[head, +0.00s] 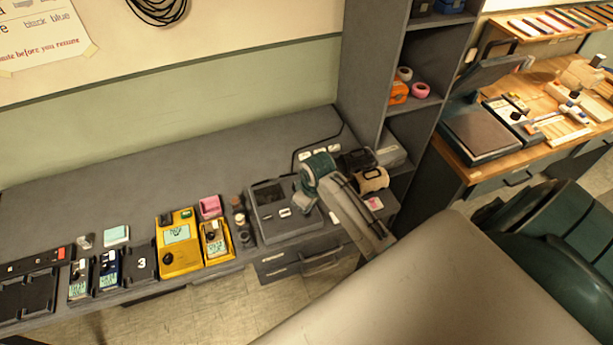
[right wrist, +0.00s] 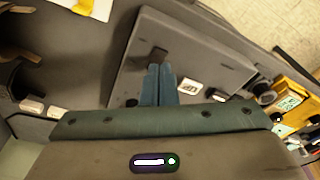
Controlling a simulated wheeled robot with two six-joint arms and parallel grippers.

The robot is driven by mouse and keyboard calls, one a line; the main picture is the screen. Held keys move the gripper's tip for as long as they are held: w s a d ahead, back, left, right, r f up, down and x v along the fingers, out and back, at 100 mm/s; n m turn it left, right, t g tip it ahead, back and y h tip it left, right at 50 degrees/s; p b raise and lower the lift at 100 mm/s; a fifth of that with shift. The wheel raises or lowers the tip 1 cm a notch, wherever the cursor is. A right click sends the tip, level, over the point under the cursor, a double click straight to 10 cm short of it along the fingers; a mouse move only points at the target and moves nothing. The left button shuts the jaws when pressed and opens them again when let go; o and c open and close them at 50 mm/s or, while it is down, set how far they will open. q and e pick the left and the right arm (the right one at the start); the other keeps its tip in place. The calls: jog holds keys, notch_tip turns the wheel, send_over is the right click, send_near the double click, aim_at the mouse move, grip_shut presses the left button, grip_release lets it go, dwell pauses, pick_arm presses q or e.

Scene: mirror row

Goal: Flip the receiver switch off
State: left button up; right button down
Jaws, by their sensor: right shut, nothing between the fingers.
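The grey box (head: 268,231), likely the receiver, stands on the grey counter, with a dark panel and small white labels on top. In the right wrist view, the box (right wrist: 190,50) lies under my fingers, with a small dark raised part (right wrist: 152,57), maybe the switch, just beyond the fingertips. I cannot tell its position or whether the fingers touch it. My right gripper (head: 301,203) is over the right side of the box; its blue fingers (right wrist: 158,72) are shut and empty. In the head view, my gripper hides part of the box. My left gripper is not in view.
Yellow devices (head: 178,259), a pink block (head: 210,207) and small jars stand left of the box. White switches on a strip (head: 320,152) lie behind it. A shelf unit (head: 362,75) rises at the right. The counter's back left (head: 150,180) is clear.

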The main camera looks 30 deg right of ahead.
aim_at(308, 215)
jog(key=shift+r, duration=2.4)
